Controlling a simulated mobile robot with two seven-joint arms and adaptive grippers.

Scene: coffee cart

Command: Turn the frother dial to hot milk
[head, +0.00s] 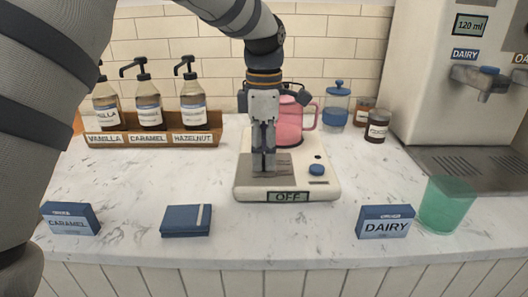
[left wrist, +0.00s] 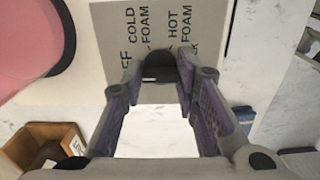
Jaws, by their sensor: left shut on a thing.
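The milk frother (head: 330,185) is a white base with a pink jug (head: 290,125) on it. Its front display (head: 288,197) reads OFF. My left gripper (head: 264,172) points down onto the grey dial plate and hides the dial in the head view. In the left wrist view the dark dial (left wrist: 160,68) sits between the fingertips of my left gripper (left wrist: 161,76), which is shut on it. The plate (left wrist: 110,20) shows COLD FOAM and HOT FOAM; other labels are partly covered. The pink jug (left wrist: 40,40) is beside the plate. My right gripper is not in view.
A blue button (head: 316,170) is on the base. A syrup rack (head: 150,142) stands back left, jars (head: 377,126) and a dispenser (head: 430,80) back right.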

